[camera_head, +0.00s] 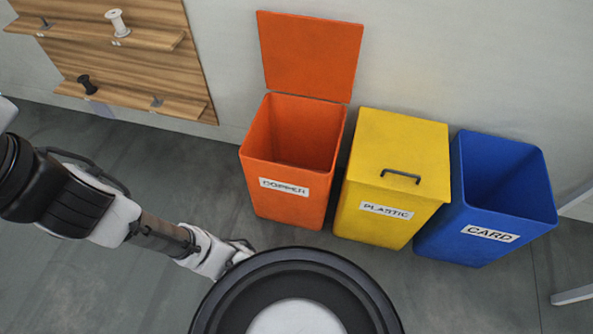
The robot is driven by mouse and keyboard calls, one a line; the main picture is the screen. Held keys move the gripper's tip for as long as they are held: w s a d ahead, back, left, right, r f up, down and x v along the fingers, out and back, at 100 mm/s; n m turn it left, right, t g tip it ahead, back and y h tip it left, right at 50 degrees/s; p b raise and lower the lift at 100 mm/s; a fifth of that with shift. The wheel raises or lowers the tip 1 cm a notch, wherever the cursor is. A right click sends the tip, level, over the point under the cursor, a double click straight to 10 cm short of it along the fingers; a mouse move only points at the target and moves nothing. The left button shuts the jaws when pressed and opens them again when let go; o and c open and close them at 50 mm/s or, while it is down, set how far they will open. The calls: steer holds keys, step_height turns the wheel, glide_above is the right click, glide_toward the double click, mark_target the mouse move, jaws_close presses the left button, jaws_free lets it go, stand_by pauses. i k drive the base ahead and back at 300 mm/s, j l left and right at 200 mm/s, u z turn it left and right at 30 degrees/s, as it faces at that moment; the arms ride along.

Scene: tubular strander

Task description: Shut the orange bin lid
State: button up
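The orange bin (290,180) stands on the floor against the wall, labelled "COPPER". Its orange lid (310,55) is raised upright at the back edge, close to the wall, so the bin is open and its inside looks empty. My arm reaches in from the left. My gripper (240,250) is low, in front of and to the left of the orange bin, apart from it and well below the lid. Its fingers are partly hidden behind my own round body part, and their opening does not show clearly.
A yellow bin (396,180) labelled "PLASTIC" stands close on the right with its handled lid shut. Beyond it is an open blue bin (490,200) labelled "CARD". A wooden spool rack (130,60) hangs on the wall at left. Floor left of the orange bin is clear.

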mark_target(314, 57)
steer(key=i+l, duration=0.3)
steer(key=i, duration=0.2)
steer(key=i+l+u, duration=0.1)
steer(key=i+l, duration=0.15)
steer(key=i, duration=0.3)
